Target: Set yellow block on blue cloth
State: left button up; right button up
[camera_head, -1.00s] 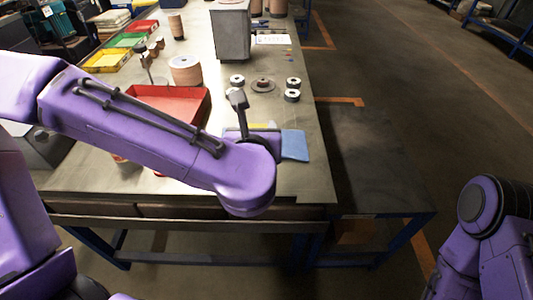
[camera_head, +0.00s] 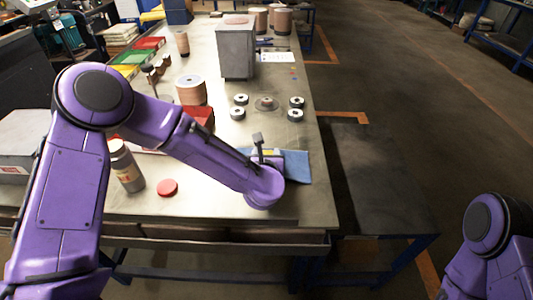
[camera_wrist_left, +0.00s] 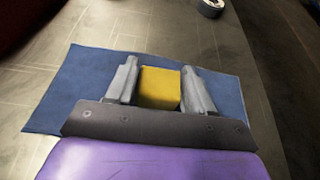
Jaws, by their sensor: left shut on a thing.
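The yellow block (camera_wrist_left: 160,88) sits between the two fingers of my left gripper (camera_wrist_left: 158,80) in the left wrist view. The gripper is shut on it. The blue cloth (camera_wrist_left: 82,90) spreads beneath and around the gripper in that view. In the head view my left gripper (camera_head: 266,157) is over the blue cloth (camera_head: 297,166), near the table's front right corner. A sliver of yellow block (camera_head: 268,152) shows there. I cannot tell whether the block touches the cloth. My right gripper is out of view.
A grey box (camera_head: 236,52) stands farther back. The table's right edge is close to the cloth.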

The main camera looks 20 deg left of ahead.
pick_arm(q)
jog(key=shift+s+f+b, duration=0.1)
jog(key=shift+f+b, duration=0.3)
jog(key=shift+b, duration=0.2)
jog(key=o, duration=1)
jog(key=shift+r, duration=0.1)
jog(key=shift+r+p, duration=0.2)
jog(key=shift+p, duration=0.15)
jog(key=shift+r+p, duration=0.4)
jog(key=v, duration=0.4)
jog(key=b+v, duration=0.1)
jog(key=v, duration=0.2)
jog(key=b+v, duration=0.1)
jog(key=v, duration=0.3)
jog(key=shift+s+d+f, duration=0.15)
jog(key=shift+s, duration=0.3)
